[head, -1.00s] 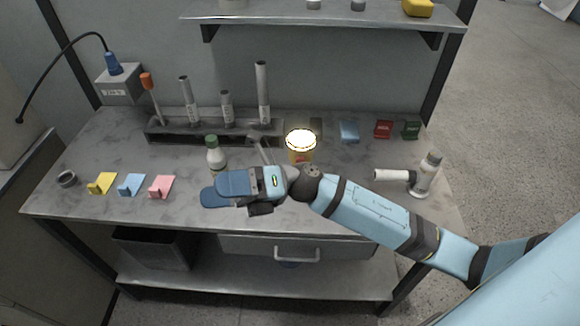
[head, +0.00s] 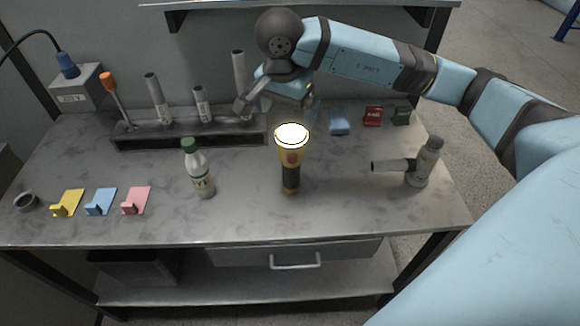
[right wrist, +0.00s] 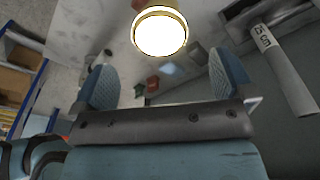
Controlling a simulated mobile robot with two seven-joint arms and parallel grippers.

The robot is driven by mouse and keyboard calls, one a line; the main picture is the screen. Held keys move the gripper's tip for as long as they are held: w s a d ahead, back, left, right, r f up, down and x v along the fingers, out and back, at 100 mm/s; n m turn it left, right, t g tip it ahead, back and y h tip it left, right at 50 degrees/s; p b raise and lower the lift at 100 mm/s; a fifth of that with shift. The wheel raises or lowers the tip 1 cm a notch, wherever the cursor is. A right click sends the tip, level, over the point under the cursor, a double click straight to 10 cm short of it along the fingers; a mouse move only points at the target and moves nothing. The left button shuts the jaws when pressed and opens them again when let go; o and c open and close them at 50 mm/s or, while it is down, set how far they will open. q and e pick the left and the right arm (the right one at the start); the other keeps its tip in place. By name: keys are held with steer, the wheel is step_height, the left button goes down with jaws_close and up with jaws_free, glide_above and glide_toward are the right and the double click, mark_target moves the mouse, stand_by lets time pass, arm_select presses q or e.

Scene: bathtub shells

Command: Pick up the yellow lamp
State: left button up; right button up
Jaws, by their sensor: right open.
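The yellow lamp (head: 290,160) is a flashlight with a yellow body, a dark grip and a bright lit head. It stands upright near the middle of the workbench, lit end up. My right gripper (head: 282,110) is behind and above the lamp's head in the head view, open and empty. In the right wrist view, the lit lamp (right wrist: 160,32) shows beyond the two spread blue fingers, apart from them. My left gripper is not in view.
A green-capped bottle (head: 199,170) stands left of the lamp. A blowtorch-like tool (head: 420,165) is to the right. A dark rack (head: 140,140) with tubes is at the back left. An overhead shelf (head: 200,8) is near my arm.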

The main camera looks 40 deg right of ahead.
mark_target(290, 134)
steer(key=f, duration=0.5)
steer(key=shift+w+d, duration=0.1)
steer(key=shift+d, duration=0.2)
steer(key=shift+w+d+f+p, duration=0.15)
steer(key=shift+f+p, duration=0.1)
steer(key=shift+f, duration=0.65)
steer(key=shift+s+d+f+p, duration=0.1)
steer(key=shift+f+p, duration=0.15)
steer(key=shift+f, duration=0.6)
steer(key=shift+w+d+f+p, duration=0.15)
steer(key=shift+f+p, duration=0.1)
steer(key=shift+f, duration=0.65)
steer(key=c, duration=1.3)
